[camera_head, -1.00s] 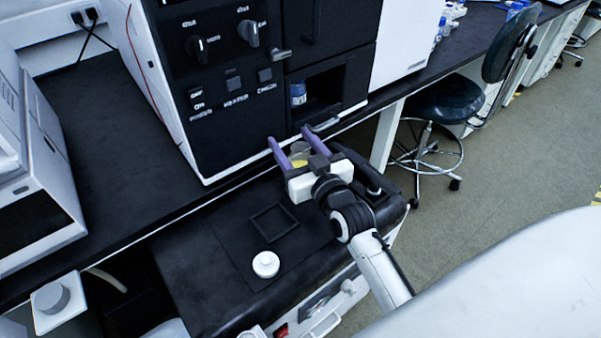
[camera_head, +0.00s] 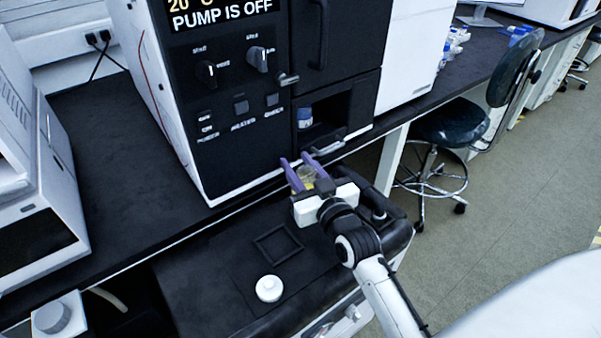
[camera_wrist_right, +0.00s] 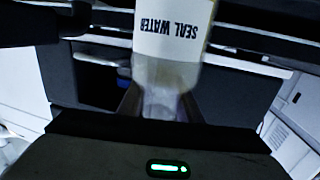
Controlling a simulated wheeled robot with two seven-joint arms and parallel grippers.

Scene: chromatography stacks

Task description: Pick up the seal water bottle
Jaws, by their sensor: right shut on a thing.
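The seal water bottle shows in the right wrist view (camera_wrist_right: 172,40), with a white label reading "SEAL WATER" upside down and a clear body below it. In the head view it is a small clear and yellowish shape (camera_head: 307,178). My right gripper (camera_head: 296,160), with purple fingers, is shut on the bottle in front of the black instrument's lower edge. The fingers and gripper body hide part of the bottle. My left gripper is not in view.
The black instrument (camera_head: 225,150) reads "PUMP IS OFF"; a blue-and-white bottle (camera_head: 304,118) stands in its recess. Below, a dark-topped cart (camera_head: 205,285) holds a square frame (camera_head: 278,245) and a white round lid (camera_head: 269,288). A stool (camera_head: 445,125) stands right.

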